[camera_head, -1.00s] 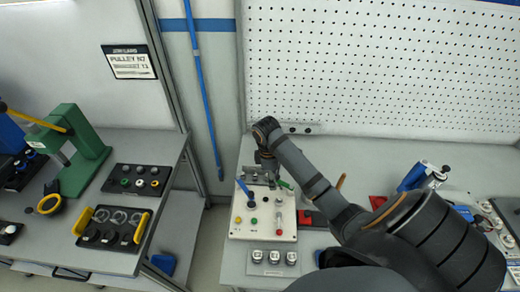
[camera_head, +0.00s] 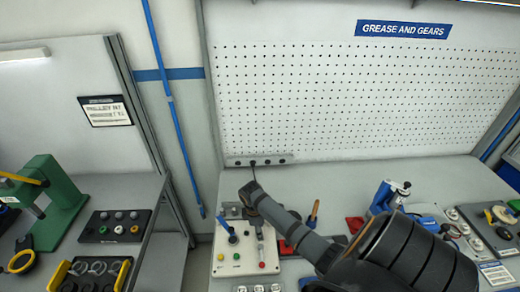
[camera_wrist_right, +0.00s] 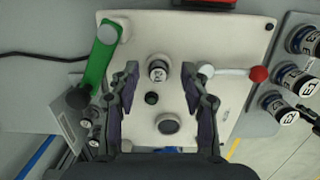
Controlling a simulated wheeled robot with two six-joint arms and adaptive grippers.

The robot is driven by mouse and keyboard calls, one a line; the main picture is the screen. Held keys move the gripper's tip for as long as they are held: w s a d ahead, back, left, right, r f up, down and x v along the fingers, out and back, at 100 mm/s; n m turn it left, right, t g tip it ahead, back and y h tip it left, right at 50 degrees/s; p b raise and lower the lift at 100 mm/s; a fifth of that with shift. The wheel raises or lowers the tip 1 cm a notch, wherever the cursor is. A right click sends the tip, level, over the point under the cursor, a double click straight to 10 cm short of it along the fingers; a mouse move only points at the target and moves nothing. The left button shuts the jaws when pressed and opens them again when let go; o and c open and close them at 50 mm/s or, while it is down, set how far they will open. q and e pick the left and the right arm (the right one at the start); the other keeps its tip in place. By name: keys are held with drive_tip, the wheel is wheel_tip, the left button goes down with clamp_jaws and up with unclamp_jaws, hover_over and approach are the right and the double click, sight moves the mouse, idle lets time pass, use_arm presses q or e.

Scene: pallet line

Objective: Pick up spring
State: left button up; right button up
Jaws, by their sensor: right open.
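I cannot make out a coiled spring in either view. My right gripper (camera_head: 257,222) is over a white control panel (camera_head: 225,268) on the bench. In the right wrist view its two fingers (camera_wrist_right: 162,72) are open and apart. A short cylinder with a pale, marked top (camera_wrist_right: 158,70) shows between the fingertips; I cannot tell whether it is the spring. A small dark round knob (camera_wrist_right: 152,98) and a larger grey one (camera_wrist_right: 167,124) lie nearer the palm. Nothing is held. My left gripper is out of view.
A green lever (camera_wrist_right: 100,58) and a lever with a red ball (camera_wrist_right: 258,74) flank the fingers. Several labelled cylinders (camera_wrist_right: 285,107) stand beside the panel. A blue-handled lever (camera_head: 226,227) rises from the panel. A pegboard (camera_head: 350,100) stands behind the bench.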

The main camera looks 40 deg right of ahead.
drive_tip(key=shift+w+f, duration=0.1)
drive_tip(key=shift+f, duration=0.05)
drive_tip(key=c, duration=0.9)
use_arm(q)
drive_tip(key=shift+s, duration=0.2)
use_arm(e)
drive_tip(key=shift+c, duration=0.2)
